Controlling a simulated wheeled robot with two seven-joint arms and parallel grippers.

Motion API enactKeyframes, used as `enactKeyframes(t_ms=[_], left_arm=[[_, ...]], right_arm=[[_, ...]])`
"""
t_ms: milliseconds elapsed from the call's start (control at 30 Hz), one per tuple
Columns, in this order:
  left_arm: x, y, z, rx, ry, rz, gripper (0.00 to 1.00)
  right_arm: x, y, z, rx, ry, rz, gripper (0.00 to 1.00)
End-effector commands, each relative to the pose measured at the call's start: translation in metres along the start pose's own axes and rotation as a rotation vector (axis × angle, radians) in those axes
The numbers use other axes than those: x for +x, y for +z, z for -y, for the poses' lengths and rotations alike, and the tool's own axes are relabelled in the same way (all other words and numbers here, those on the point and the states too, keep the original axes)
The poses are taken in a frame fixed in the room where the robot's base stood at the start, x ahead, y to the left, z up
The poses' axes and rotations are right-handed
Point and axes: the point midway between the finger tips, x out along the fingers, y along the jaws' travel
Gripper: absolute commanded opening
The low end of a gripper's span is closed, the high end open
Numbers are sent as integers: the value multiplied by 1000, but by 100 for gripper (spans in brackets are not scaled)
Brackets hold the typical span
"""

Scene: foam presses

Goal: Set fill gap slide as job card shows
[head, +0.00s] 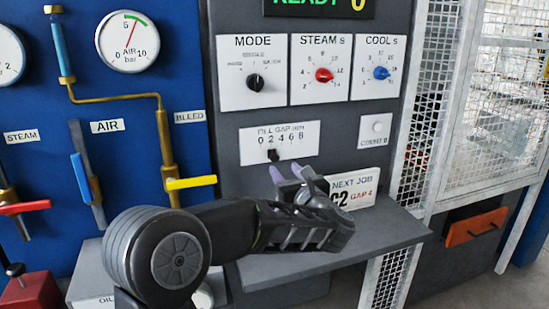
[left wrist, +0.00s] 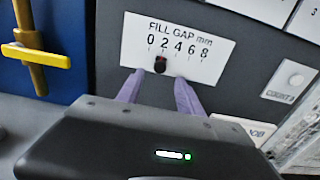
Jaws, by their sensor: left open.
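The fill gap panel (head: 308,140) is a white plate marked 0 2 4 6 8 mm. Its small dark slide knob (head: 272,155) sits at about the 2 mark. The knob also shows in the left wrist view (left wrist: 160,64), below and close to the 2. The job card (head: 362,190) reads NEXT JOB, C2, GAP 4, and my gripper covers part of its left side. My left gripper (head: 288,172) is open with purple fingertips, just below the panel. In the left wrist view its fingertips (left wrist: 158,90) stand apart on either side below the knob, not visibly touching it.
Above are the mode knob (head: 254,82), red steam knob (head: 323,75) and blue cool knob (head: 381,73). A counter button (head: 376,127) is to the right. A grey shelf (head: 390,235) juts out below. The yellow bleed lever (head: 190,183) is at left, mesh guard (head: 425,100) at right.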

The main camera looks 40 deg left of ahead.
Motion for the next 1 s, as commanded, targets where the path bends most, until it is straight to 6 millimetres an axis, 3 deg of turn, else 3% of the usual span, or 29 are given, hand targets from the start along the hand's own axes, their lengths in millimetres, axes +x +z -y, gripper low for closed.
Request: enactKeyframes(t_ms=[267, 700, 1000], left_arm=[[10, 1, 0, 3, 0, 0, 43], [71, 2, 0, 4, 0, 0, 43], [78, 0, 0, 3, -1, 0, 43]], right_arm=[[-4, 0, 2, 0, 0, 0, 0], [-26, 0, 10, -1, 0, 1, 0], [-26, 0, 10, 0, 0, 2, 0]])
